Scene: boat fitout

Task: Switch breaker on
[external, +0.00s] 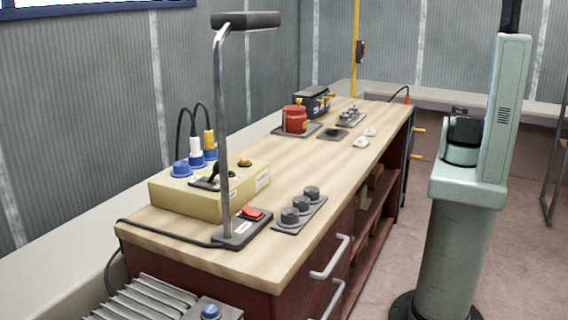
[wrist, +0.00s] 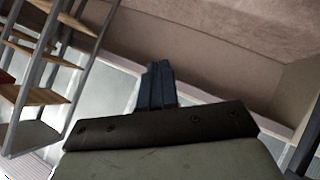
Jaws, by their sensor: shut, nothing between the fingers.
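A yellowish box (external: 222,193) stands on the near left of the wooden bench. On its top is a dark plate with a black lever (external: 224,172), which looks like the breaker; its on or off position is too small to tell. Beside it on the box are a yellow knob (external: 244,162) and blue, white and yellow plugs (external: 196,158). My gripper (wrist: 158,70) shows in the wrist view with its dark fingers together and empty. It faces away from the box, toward floor and wall. In the external view the gripper is out of frame.
A lamp (external: 224,120) with a red switch on its base stands in front of the box. Grey knobs (external: 302,205) sit on a plate beside it. A red pot (external: 294,120) is farther back. The wrist view shows shelving (wrist: 48,80) at left. The bench middle is fairly clear.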

